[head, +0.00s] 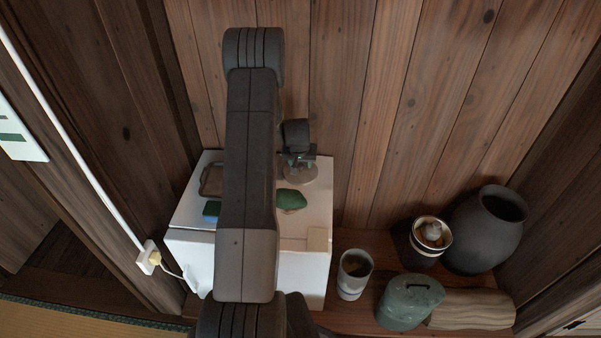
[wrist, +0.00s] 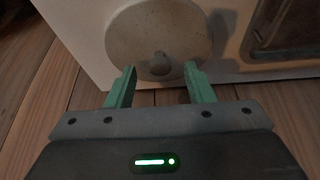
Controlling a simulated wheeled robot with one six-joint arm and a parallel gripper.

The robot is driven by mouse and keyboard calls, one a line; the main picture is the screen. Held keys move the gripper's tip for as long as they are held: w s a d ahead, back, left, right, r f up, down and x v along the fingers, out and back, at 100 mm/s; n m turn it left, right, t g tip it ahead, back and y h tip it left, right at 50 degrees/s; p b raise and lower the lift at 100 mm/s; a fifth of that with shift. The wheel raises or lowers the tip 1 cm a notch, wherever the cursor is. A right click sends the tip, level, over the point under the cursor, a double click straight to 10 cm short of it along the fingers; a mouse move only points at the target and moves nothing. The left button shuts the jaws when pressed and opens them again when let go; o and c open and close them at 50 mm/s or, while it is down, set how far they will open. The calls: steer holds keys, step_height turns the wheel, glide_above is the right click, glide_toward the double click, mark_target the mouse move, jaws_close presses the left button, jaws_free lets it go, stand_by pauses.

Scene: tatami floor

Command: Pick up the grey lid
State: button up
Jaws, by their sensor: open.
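The grey lid (wrist: 150,28) is a round, flat disc with a small knob in the wrist view. It lies on top of a white box (wrist: 85,22), close to its edge. In the head view the lid (head: 300,176) sits at the back right of the white box (head: 318,215), partly covered by my gripper (head: 298,163). In the wrist view my gripper (wrist: 160,68) is open, with its green fingers apart and the lid's knob between them in the picture. Whether the fingers touch the lid cannot be told.
A green item (head: 290,201), a blue item (head: 211,208) and a brown-rimmed tray (head: 212,181) share the box top. A plank wall (head: 340,90) is close behind.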

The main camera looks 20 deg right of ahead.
steer(key=shift+w+d+f, duration=0.1)
steer(key=shift+w+f, duration=0.1)
steer(key=shift+f, duration=0.35)
jaws_close()
